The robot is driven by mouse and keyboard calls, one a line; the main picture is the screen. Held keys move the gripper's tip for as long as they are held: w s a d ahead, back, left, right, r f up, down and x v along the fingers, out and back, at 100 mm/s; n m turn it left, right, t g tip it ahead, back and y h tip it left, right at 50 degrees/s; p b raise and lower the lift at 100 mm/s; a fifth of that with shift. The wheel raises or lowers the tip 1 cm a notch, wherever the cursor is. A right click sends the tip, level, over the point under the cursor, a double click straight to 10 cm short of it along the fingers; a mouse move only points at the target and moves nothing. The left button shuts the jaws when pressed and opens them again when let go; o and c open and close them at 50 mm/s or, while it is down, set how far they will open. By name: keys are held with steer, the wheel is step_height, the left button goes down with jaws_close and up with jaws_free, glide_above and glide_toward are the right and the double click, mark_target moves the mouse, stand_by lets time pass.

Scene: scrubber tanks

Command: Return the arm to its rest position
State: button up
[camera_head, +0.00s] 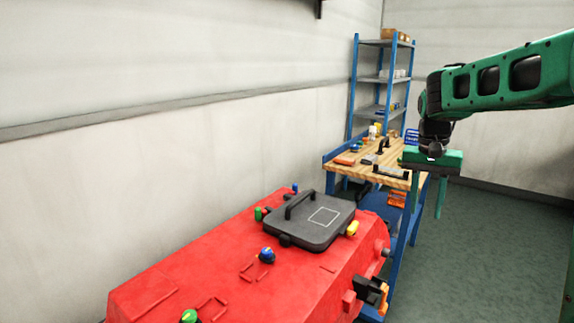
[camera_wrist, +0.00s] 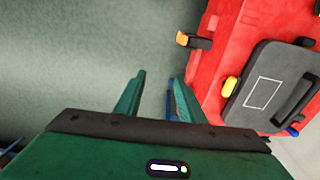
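My gripper (camera_head: 427,192) hangs from my green arm at the right of the head view, fingers pointing down. Its two fingers stand apart with nothing between them. In the wrist view my gripper (camera_wrist: 157,95) is also open and empty, with grey-green floor beyond the fingertips. It is in the air to the right of the red tank (camera_head: 190,265) and appears clear of it. The red tank (camera_wrist: 213,70) lies to the right in the wrist view.
A dark lid with a handle (camera_head: 325,228) lies on the red tank. A wooden workbench (camera_head: 345,167) with tools stands behind, by a blue shelf rack (camera_head: 370,78). An orange-and-black latch (camera_head: 371,291) sticks out from the tank's side. Floor (camera_head: 490,250) is open at the right.

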steer(key=s+d+f, duration=0.1)
steer(key=s+d, duration=0.2)
steer(key=s, duration=0.7)
steer(key=s+d+f, duration=0.1)
steer(key=s+d, duration=0.2)
steer(key=s, duration=0.8)
steer(key=s+a+f+y, duration=0.1)
steer(key=s+f, duration=0.5)
steer(key=s, duration=0.7)
steer(key=shift+s+f+n, duration=0.15)
steer(key=shift+s+n, duration=0.1)
steer(key=shift+n, duration=0.05)
steer(key=shift+a, duration=0.1)
